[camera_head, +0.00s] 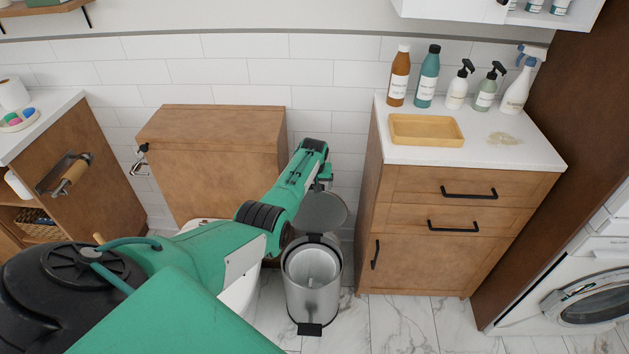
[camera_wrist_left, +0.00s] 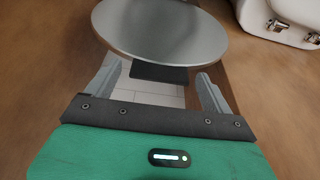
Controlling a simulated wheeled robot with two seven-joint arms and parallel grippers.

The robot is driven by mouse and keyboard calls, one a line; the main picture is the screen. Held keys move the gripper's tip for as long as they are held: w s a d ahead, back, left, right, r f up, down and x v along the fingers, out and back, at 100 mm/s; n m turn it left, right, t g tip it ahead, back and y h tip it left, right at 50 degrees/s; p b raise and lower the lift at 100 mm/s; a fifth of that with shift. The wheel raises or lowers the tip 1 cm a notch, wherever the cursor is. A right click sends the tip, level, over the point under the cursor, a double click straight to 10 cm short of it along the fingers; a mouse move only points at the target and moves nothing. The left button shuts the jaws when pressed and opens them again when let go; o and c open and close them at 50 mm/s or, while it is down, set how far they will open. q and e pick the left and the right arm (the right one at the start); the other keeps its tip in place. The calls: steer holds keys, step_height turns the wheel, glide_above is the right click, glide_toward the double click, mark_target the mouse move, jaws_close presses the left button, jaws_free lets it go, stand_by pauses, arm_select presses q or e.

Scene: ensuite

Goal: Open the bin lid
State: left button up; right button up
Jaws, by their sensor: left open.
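The metal bin (camera_head: 312,295) stands on the floor beside the wooden drawer cabinet, and its open top shows a pale inside. Its round grey lid (camera_head: 320,212) is raised and tilted up above the back rim. A black pedal (camera_head: 309,329) is at the bin's front base. My left gripper (camera_head: 324,173) is just behind and above the lid, partly hidden by my arm. In the left wrist view the lid (camera_wrist_left: 160,28) lies beyond the open fingers (camera_wrist_left: 160,88), with a dark hinge part between them. Contact cannot be told. My right gripper is out of view.
The drawer cabinet (camera_head: 460,215) stands close on the right, with bottles and a wooden tray (camera_head: 427,130) on top. A wooden box unit (camera_head: 212,140) is against the wall at left. A washing machine (camera_head: 590,295) is at far right. Marble floor is clear in front of the cabinet.

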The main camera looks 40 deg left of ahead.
arm_select(q)
steer(key=shift+s+r, duration=0.1)
steer(key=shift+r, duration=0.45)
steer(key=p+v, duration=0.2)
steer(key=v, duration=1)
steer(key=shift+r, duration=0.3)
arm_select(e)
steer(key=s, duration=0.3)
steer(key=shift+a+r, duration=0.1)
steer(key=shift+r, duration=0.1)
arm_select(q)
steer(key=shift+s+d, duration=0.1)
